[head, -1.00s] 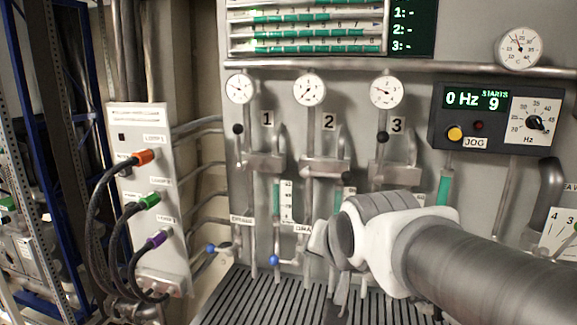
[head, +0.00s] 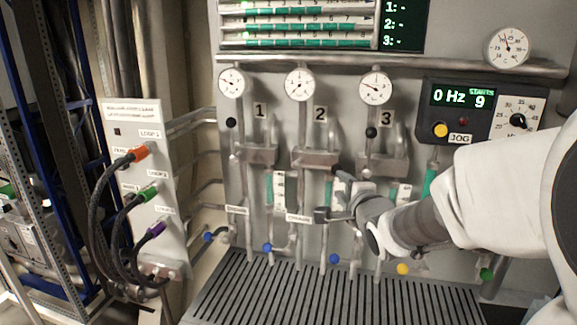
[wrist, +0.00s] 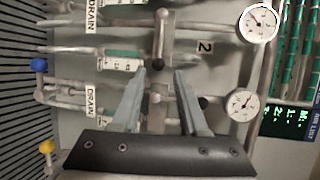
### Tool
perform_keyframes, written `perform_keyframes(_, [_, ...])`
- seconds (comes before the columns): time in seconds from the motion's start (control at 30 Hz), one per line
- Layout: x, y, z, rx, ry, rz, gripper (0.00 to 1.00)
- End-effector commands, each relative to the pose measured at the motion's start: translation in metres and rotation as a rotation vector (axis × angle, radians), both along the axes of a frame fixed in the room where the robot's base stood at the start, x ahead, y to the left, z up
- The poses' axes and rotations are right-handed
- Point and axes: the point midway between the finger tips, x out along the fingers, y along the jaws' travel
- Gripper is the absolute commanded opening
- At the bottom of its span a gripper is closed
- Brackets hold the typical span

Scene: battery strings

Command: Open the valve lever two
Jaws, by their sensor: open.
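Lever two belongs to the middle pipe under the label 2 (head: 320,114). Its black knob (wrist: 157,92) lies between my gripper's fingers in the wrist view. The lever's metal valve body (wrist: 162,32) shows just beyond the fingertips. In the head view, the valve body (head: 316,159) is clear, while the knob end is partly hidden by my gripper. My gripper (head: 328,193) is open at the panel, just right of and below that valve body. In the wrist view, my gripper (wrist: 161,71) has its two fingers apart, holding nothing. I cannot tell whether they touch the lever.
Lever one's black knob (head: 231,122) and lever three's black knob (head: 371,132) stand up on either side. Blue drain knobs (head: 334,258) and a yellow knob (head: 403,269) sit low, above the floor grating (head: 300,300). Plugged cables (head: 120,210) hang at left.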

Motion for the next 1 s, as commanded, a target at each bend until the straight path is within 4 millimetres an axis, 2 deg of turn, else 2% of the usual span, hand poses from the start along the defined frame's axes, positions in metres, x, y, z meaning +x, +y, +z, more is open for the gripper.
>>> perform_keyframes(0.13, [0.008, 0.000, -0.003, 0.007, 0.000, 0.000, 0.43])
perform_keyframes(0.27, [0.025, 0.002, -0.007, 0.009, 0.002, 0.000, 0.43])
perform_keyframes(1.0, [0.141, 0.013, -0.026, 0.005, 0.002, 0.000, 0.43])
